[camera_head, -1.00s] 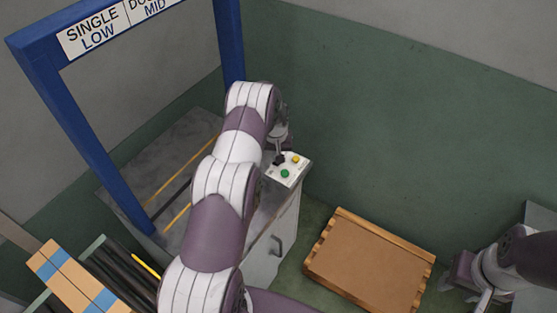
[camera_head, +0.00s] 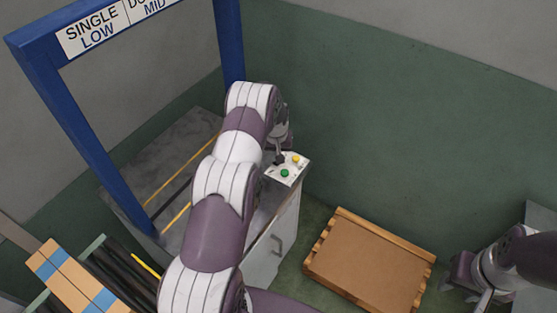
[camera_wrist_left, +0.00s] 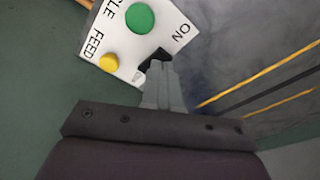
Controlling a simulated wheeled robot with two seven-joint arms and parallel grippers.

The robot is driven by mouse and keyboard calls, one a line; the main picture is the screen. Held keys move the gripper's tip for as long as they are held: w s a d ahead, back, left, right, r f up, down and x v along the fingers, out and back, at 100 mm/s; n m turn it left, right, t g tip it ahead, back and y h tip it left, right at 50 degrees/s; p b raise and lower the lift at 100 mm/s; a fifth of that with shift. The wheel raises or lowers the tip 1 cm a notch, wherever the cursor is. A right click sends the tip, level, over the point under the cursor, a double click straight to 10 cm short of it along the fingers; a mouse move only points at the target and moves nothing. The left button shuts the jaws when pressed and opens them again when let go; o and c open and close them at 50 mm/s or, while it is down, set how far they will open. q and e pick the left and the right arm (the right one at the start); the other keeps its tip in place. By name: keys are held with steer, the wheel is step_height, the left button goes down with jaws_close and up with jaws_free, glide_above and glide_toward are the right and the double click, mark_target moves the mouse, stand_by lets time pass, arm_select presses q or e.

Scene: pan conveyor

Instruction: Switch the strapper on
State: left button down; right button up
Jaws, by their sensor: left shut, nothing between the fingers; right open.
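The strapper has a blue arch (camera_head: 75,125) over a grey table (camera_head: 200,130) and a white control panel (camera_head: 287,170) on its right corner. The panel carries a green button (camera_wrist_left: 139,18), a yellow button (camera_wrist_left: 109,63) and a black switch (camera_wrist_left: 155,60) by the word ON. My left gripper (camera_wrist_left: 159,68) is shut and empty, its fingertips at the black switch and partly hiding it. I cannot tell whether they touch it or how the switch is set. My right gripper (camera_head: 478,297) is open at the lower right, far from the panel, partly cut off by the frame's edge.
A wooden pallet with a brown top (camera_head: 365,265) lies on the floor right of the strapper. A roller conveyor (camera_head: 115,270) with a cardboard box with blue bands (camera_head: 75,280) is at the lower left. A green-grey wall stands behind.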

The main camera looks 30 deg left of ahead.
arm_select(q)
steer(key=shift+f+b, duration=0.65)
steer(key=shift+f, duration=0.2)
steer(key=shift+r, duration=0.1)
steer(key=shift+r+p, duration=2.1)
steer(key=shift+r, duration=1.4)
steer(key=shift+f, duration=0.1)
